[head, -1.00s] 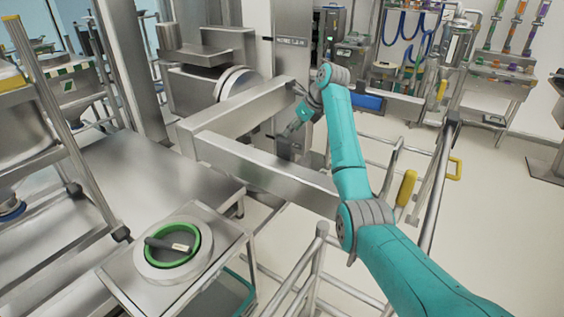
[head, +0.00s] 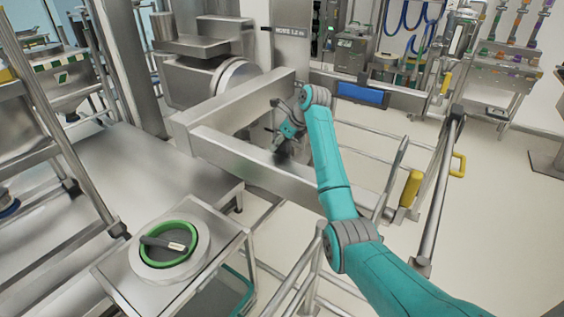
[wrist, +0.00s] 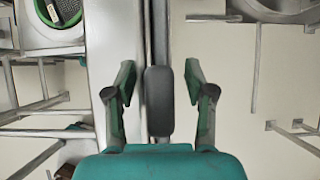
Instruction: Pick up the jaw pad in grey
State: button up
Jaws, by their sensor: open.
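A dark grey, rounded oblong pad (wrist: 159,104), which looks like the jaw pad, shows between my gripper's fingers (wrist: 159,75) in the wrist view. It lies along a long metal bar (wrist: 160,35). The two fingers are open, one on each side of the pad, with a visible gap on both sides. I cannot tell how far below the fingertips it is. In the head view my gripper (head: 284,150) points down at the near lifting arm (head: 250,163), and the pad cannot be made out apart from the dark fingers.
A second metal arm (head: 235,105) runs behind the near one. A steel stand (head: 120,280) at the lower left carries a green-rimmed round dish (head: 192,240) with a dark object in it. Metal rails (head: 437,195) with a yellow handle (head: 411,188) stand at the right.

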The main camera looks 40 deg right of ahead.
grip_shut()
jog(key=shift+r, duration=0.1)
